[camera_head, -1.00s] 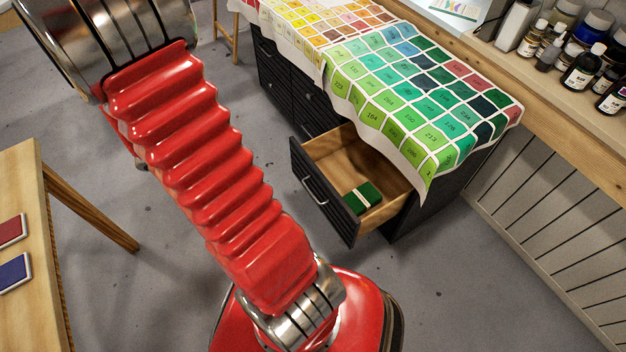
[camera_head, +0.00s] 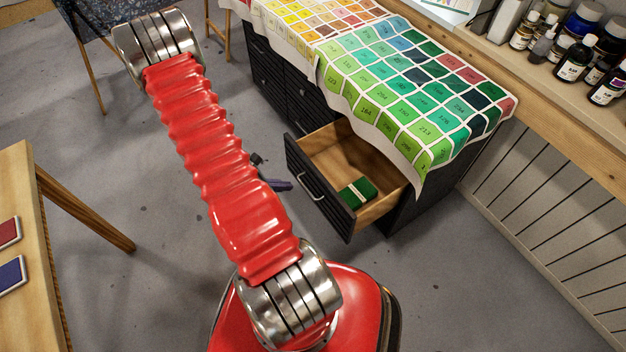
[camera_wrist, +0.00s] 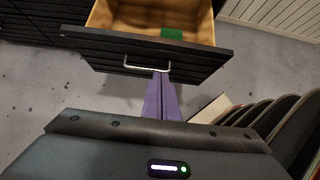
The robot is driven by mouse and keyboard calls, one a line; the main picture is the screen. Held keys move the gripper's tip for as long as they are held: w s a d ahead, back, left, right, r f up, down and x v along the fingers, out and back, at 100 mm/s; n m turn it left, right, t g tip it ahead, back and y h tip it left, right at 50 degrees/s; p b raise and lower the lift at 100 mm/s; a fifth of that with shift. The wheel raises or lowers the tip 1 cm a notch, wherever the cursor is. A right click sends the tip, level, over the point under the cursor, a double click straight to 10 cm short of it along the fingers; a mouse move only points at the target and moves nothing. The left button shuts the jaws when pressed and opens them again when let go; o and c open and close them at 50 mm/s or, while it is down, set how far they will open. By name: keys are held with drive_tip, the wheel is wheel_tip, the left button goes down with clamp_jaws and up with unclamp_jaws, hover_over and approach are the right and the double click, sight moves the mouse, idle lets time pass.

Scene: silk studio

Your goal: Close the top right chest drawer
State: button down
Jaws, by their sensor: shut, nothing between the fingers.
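The top right chest drawer (camera_head: 318,190) stands pulled out of the black chest (camera_head: 302,100). It has a black slatted front, a metal handle and a light wood inside. A green bundle with a pale band (camera_head: 358,193) lies in it. In the wrist view the drawer front (camera_wrist: 195,62) and its handle (camera_wrist: 146,68) are ahead of my gripper (camera_wrist: 161,76). The purple fingers are together and empty, their tips close below the handle; I cannot tell whether they touch. In the head view my gripper (camera_head: 282,185) shows partly behind my arm, just left of the drawer front.
A cloth of numbered colour squares (camera_head: 420,90) covers the chest top and hangs over its edge. A shelf with several bottles (camera_head: 575,60) runs along the right wall. A wooden table (camera_head: 25,200) stands at the left. The grey floor between is clear.

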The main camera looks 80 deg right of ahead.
idle(0.3)
approach(320, 182)
wheel_tip(320, 182, down, 3)
drive_tip(key=s+d, duration=0.2)
drive_tip(key=shift+s+d+f, duration=0.25)
drive_tip(key=shift+d, duration=0.15)
idle(0.4)
